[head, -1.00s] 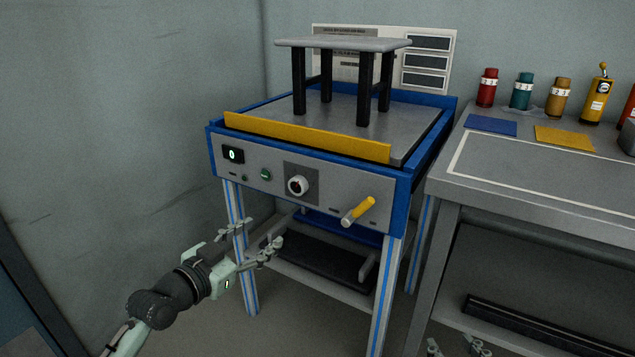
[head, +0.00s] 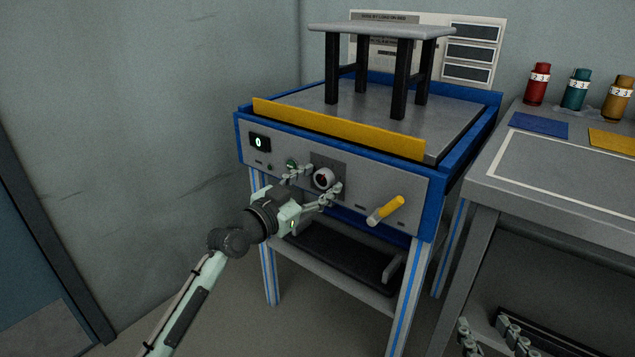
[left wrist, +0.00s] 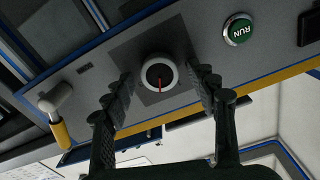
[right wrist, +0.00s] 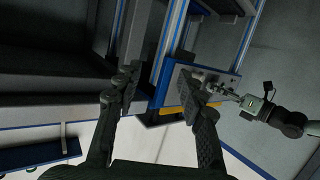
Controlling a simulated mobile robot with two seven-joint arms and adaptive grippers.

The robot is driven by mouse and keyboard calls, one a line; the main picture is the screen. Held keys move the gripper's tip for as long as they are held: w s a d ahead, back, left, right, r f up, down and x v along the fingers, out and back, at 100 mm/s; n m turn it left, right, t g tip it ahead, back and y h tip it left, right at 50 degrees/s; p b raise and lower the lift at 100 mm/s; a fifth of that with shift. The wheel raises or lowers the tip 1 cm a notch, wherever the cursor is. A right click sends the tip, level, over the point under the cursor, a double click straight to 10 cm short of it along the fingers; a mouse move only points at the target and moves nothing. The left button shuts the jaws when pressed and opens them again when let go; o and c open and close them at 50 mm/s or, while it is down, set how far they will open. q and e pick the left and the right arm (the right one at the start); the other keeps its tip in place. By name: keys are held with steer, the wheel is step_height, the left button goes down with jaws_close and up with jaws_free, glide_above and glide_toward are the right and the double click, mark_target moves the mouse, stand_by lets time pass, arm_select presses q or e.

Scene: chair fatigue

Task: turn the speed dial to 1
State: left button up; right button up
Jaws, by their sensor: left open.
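The speed dial (head: 323,178) is a round white-rimmed knob with a dark face on a grey square plate on the machine's front panel. In the left wrist view the dial (left wrist: 159,72) shows a red pointer line. My left gripper (head: 318,182) is open in front of the dial, with one finger to each side of it. In the left wrist view its fingertips (left wrist: 163,84) flank the knob; I cannot tell whether they touch it. The small display (head: 259,143) reads 0. My right gripper (right wrist: 158,78) is open and empty, low by the bench.
A green RUN button (left wrist: 238,29) is beside the dial, close to one left finger. A yellow-handled lever (head: 386,210) sticks out right of the dial. A stool (head: 380,32) stands on the machine top. A grey bench (head: 560,195) stands at the right.

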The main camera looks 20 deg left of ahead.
arm_select(q)
steer(key=c, duration=1.2)
steer(key=shift+o, duration=0.2)
steer(key=n+p, duration=0.2)
steer(key=n, duration=0.2)
steer(key=shift+a+r+p, duration=0.1)
steer(key=shift+r+p, duration=0.05)
steer(key=shift+p, duration=0.25)
steer(key=n+p, duration=0.1)
steer(key=n, duration=0.3)
steer(key=shift+n+p, duration=0.3)
steer(key=shift+p, duration=0.05)
steer(key=shift+n, duration=0.7)
arm_select(e)
steer(key=s+d+f+m+g+h, duration=0.2)
steer(key=s+d+f+g+h, duration=0.3)
steer(key=s+d+f+g, duration=0.6)
steer(key=shift+s+d+f+h, duration=0.3)
steer(key=shift+s+d+f, duration=1.05)
steer(key=shift+d, duration=0.6)
steer(key=shift+s, duration=0.15)
arm_select(q)
steer(key=o, duration=1.2)
steer(key=shift+c, duration=0.2)
